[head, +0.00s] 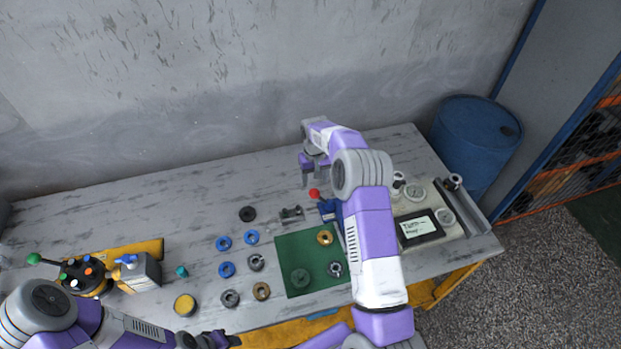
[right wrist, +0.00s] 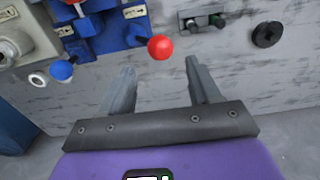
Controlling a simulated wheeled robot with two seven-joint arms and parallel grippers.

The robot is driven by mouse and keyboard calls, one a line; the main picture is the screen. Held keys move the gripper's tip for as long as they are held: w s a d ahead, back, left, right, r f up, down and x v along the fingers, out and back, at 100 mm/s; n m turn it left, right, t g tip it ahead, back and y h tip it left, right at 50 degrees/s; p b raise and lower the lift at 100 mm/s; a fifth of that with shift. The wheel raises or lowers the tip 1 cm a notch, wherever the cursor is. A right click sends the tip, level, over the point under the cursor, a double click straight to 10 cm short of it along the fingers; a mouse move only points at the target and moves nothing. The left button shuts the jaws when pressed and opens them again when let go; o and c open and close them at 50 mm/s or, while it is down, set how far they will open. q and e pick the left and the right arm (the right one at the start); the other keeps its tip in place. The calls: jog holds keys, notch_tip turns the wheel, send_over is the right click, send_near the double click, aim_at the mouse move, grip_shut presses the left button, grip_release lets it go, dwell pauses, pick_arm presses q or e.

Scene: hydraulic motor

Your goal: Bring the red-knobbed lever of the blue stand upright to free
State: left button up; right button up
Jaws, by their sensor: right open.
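The blue stand (head: 328,208) is on the table, partly hidden behind my right arm in the head view; part of it also shows at the top left of the right wrist view (right wrist: 108,32). Its red knob (head: 314,193) is at the stand's upper left and also shows in the right wrist view (right wrist: 160,47), just beyond and between my fingertips, not gripped. My right gripper (right wrist: 161,75) is open and empty; in the head view (head: 314,180) it is behind the knob. A blue knob (right wrist: 62,70) is left of it. My left gripper (head: 218,340) is at the bottom edge, its jaw opening unclear.
A green mat (head: 287,245) with metal parts lies in front of the stand. Several rings, including a blue ring (head: 227,269), lie to its left. A panel with gauges (head: 417,192) is on the right.

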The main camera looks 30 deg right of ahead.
aim_at(315, 190)
jog(key=shift+w+f, duration=0.25)
jog(key=shift+s+f, duration=0.2)
jog(key=shift+s, duration=0.15)
jog(key=shift+s+f+b, duration=0.1)
jog(key=shift+f+b, duration=0.2)
jog(key=shift+b, duration=0.15)
jog(key=f+b, duration=0.2)
jog(key=f, duration=0.1)
jog(key=f+b, duration=0.2)
jog(key=f, duration=0.2)
jog(key=shift+w+f+b, duration=0.2)
jog(key=shift+f+b, duration=0.05)
jog(key=shift+b, duration=0.1)
jog(key=c, duration=0.5)
jog(key=shift+r, duration=0.1)
